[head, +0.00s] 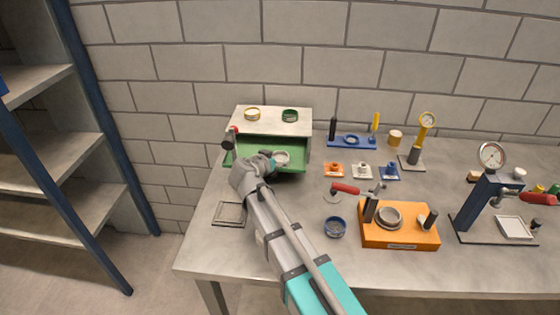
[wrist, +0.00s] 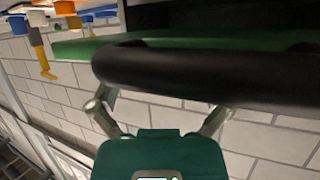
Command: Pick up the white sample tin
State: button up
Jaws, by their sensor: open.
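A round whitish tin (head: 282,157) sits in the open green drawer (head: 292,166) of a small cabinet in the head view. My gripper (head: 266,161) is at the drawer's front, just left of the tin. Whether it touches the tin cannot be told. In the wrist view, my gripper (wrist: 160,112) has its two fingers spread with nothing between them. A thick black bar (wrist: 205,78), seemingly the drawer handle, crosses in front of the drawer edge (wrist: 75,48) and hides the fingertips. The tin does not show in the wrist view.
A flat square frame (head: 229,214) lies at the table's left.

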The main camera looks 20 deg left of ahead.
aim_at(283, 154)
jog(key=shift+b+x, duration=0.5)
jog(key=shift+x, duration=1.2)
jog(key=c, duration=0.9)
